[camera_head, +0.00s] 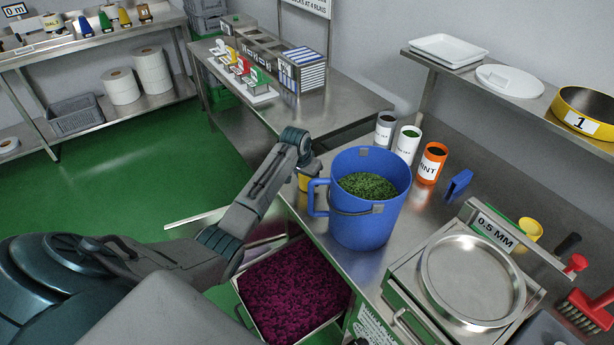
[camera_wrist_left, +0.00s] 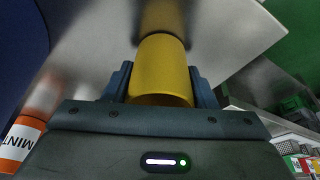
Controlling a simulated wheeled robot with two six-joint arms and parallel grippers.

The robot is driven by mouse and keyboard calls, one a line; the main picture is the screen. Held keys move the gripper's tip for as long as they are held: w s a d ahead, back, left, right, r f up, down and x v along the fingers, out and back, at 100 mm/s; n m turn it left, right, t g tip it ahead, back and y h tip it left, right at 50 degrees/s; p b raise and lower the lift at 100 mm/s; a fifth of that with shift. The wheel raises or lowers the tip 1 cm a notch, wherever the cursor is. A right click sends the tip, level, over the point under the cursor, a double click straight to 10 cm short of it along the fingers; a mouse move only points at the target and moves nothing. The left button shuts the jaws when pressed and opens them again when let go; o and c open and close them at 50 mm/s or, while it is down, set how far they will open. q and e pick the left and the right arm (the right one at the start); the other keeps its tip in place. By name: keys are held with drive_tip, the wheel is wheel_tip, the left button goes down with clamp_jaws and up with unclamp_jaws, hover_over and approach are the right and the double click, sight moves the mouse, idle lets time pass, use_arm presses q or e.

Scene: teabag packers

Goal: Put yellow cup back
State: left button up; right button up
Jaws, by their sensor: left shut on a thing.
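The yellow cup (camera_wrist_left: 160,72) is between the two fingers of my left gripper (camera_wrist_left: 161,86) in the left wrist view. The gripper is shut on its sides. In the head view the left gripper (camera_head: 304,163) is just left of the big blue jug, at the counter's left edge, and part of the yellow cup (camera_head: 305,183) shows below it. I cannot tell whether the cup touches the steel. Another yellow cup or scoop (camera_head: 530,230) stands at the right, behind the 0.5 MM sieve. My right gripper is not in view.
The blue jug (camera_head: 366,228) holds green leaf, close to my gripper. A drawer of dark purple petals (camera_head: 292,290) is open below. The sieve unit (camera_head: 470,280) fills the right counter.

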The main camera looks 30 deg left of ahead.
use_arm(q)
drive_tip(key=o, duration=0.9)
drive_tip(key=shift+f, duration=0.15)
drive_tip(key=shift+o, duration=0.2)
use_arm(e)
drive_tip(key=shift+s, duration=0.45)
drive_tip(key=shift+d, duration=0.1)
use_arm(q)
drive_tip(key=shift+r, duration=0.45)
drive_tip(key=b+v, duration=0.2)
drive_tip(key=v, duration=0.9)
drive_tip(key=shift+r, duration=0.25)
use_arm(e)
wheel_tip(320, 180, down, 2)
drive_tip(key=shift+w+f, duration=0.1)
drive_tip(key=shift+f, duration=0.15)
use_arm(q)
drive_tip(key=shift+s, duration=0.15)
